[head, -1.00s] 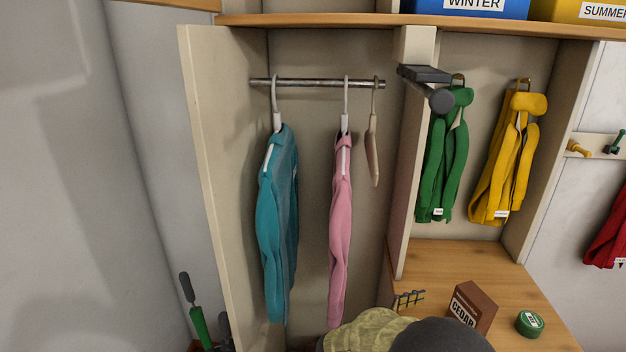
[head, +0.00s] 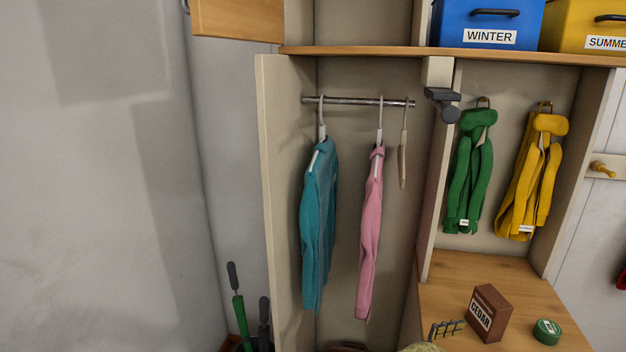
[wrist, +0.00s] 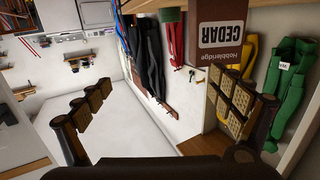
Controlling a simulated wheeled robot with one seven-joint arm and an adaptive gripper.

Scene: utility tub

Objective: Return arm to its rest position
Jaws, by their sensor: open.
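My gripper (wrist: 162,95) shows in the wrist view with its two padded fingers spread wide, one at the left and one at the right. Nothing is held between them; pale floor and wall show through the gap. The wrist picture is turned over. A brown CEDAR box (wrist: 222,38) shows beyond the right finger there, apart from the left finger; whether the right finger touches it I cannot tell. In the head view the CEDAR box (head: 489,313) stands on the wooden bench (head: 480,272).
A teal garment (head: 319,225) and a pink garment (head: 370,235) hang from a rail (head: 360,101) in the open closet, beside an empty hanger (head: 403,160). Green (head: 470,170) and yellow (head: 532,175) garments hang at the right. A round green tin (head: 547,331) sits on the bench.

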